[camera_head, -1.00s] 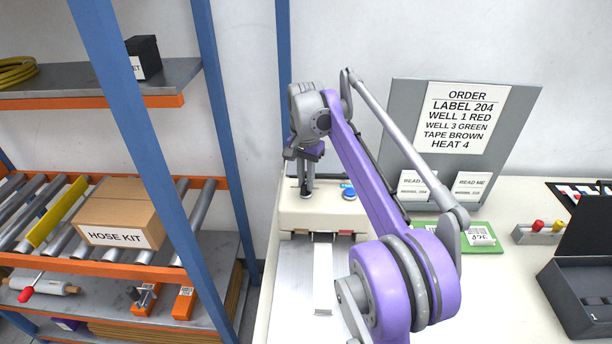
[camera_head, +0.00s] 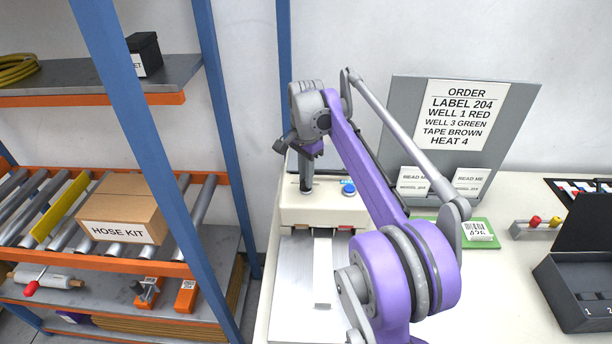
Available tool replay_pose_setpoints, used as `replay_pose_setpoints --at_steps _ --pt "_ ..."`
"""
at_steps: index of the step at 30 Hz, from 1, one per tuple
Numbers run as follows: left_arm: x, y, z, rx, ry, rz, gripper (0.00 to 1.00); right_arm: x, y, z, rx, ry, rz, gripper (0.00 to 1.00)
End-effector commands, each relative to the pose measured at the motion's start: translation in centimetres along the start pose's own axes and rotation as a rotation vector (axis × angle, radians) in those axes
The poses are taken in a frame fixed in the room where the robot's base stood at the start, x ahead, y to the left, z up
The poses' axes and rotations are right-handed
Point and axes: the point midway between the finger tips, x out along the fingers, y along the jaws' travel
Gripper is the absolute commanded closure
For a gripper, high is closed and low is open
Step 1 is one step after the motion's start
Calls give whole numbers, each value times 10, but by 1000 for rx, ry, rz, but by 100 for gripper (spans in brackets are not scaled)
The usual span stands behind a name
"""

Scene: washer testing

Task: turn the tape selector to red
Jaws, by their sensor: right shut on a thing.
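The tape machine (camera_head: 318,213) is a cream box on the white table, with a blue button (camera_head: 348,189) on its top. My right gripper (camera_head: 306,187) points down at the left part of that top. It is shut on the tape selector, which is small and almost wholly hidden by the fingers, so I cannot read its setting. A white strip of tape (camera_head: 322,270) runs forward from the machine over a pale metal plate (camera_head: 293,275). Small red patches show at the machine's front edge. My left gripper is not in view.
My right arm crosses the table's middle. A grey board with an order sheet (camera_head: 459,115) reading "TAPE BROWN" stands behind. A green tray (camera_head: 483,227), a red-and-yellow-knobbed block (camera_head: 536,228) and an open dark box (camera_head: 578,285) are right. A blue-posted rack (camera_head: 127,110) stands left.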

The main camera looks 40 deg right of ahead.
Motion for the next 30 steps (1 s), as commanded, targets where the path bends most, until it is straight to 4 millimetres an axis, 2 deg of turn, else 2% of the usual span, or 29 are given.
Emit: replay_pose_setpoints --at_steps 2,3,8,16,20,30 --pt "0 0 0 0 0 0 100 -1 0 -1 2 3 -3 100" --pt "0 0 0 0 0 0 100 -1 0 -1 2 3 -3 82" --pt "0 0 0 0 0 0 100 -1 0 -1 1 2 -2 54" --pt "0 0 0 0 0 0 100 -1 0 0 0 1 -1 54" --pt "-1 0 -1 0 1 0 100 -9 0 0 0 1 -1 54" --pt "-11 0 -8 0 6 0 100 -75 0 -1 0 1 -2 54"
